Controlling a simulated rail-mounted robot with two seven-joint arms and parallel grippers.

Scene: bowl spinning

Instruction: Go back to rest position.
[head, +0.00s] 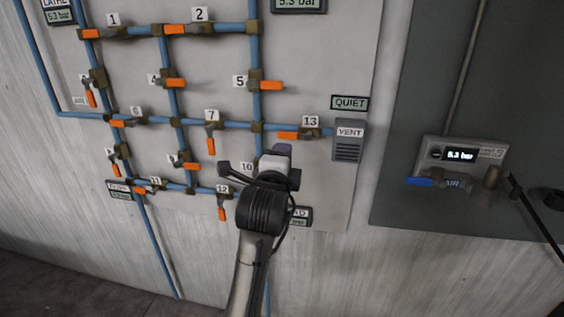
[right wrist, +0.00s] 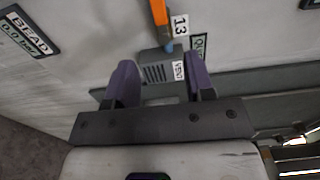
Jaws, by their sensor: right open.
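My right gripper (head: 280,152) is in front of the lower right part of the pipe panel (head: 335,75) in the head view. It hides valve 10. In the right wrist view, my right gripper (right wrist: 163,82) has its two purple fingers apart with nothing held between them. The grey VENT box (right wrist: 158,68) shows beyond the fingers, and the orange handle of valve 13 (right wrist: 159,12) is above it. In the head view the VENT box (head: 347,142) is right of my gripper, and I see no contact. My left gripper is not in view.
Blue pipes with several orange-handled valves cover the panel. A BEAD display (right wrist: 28,32) is at the wrist view's upper left.

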